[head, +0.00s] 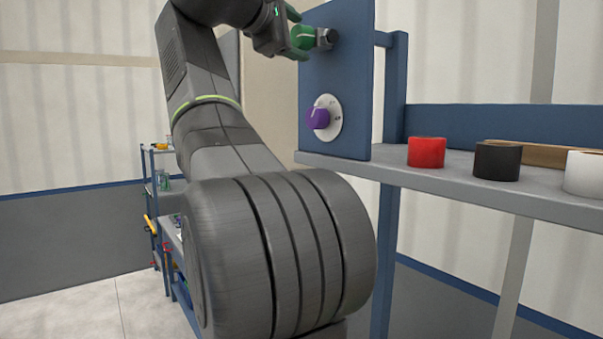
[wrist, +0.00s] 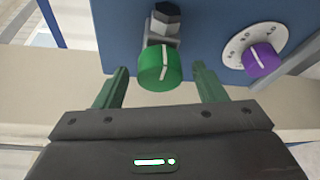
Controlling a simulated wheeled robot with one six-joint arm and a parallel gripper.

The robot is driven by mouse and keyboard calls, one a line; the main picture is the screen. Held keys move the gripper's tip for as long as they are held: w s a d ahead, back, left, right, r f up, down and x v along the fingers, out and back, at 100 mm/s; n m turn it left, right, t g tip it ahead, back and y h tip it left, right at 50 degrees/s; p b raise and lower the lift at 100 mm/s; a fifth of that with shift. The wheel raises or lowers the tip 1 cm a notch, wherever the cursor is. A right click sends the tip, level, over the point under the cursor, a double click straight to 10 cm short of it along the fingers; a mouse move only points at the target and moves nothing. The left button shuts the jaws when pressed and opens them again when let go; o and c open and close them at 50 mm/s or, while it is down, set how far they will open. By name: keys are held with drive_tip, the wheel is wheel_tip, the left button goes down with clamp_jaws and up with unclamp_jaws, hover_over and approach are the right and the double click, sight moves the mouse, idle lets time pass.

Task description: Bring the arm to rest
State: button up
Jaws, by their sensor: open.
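My gripper (head: 294,32) is at the top of the head view, raised in front of a blue panel (head: 343,78). In the wrist view my gripper (wrist: 157,88) is open, with its green fingers on either side of a green knob (wrist: 159,68) that has a white line. The fingers look apart from the knob. The green knob also shows in the head view (head: 304,37), partly among the fingers. It is mounted on a grey hexagonal fitting (head: 326,38) on the panel.
A purple knob (head: 318,118) on a white dial sits lower on the panel. A grey shelf (head: 455,185) at right holds red tape (head: 427,152), black tape (head: 497,160) and a white roll (head: 584,172). A shelf rack (head: 163,187) stands at the back left. Open floor shows at lower left.

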drive_tip(key=shift+w+d, duration=0.15)
drive_tip(key=shift+w, duration=0.15)
drive_tip(key=shift+s, duration=0.1)
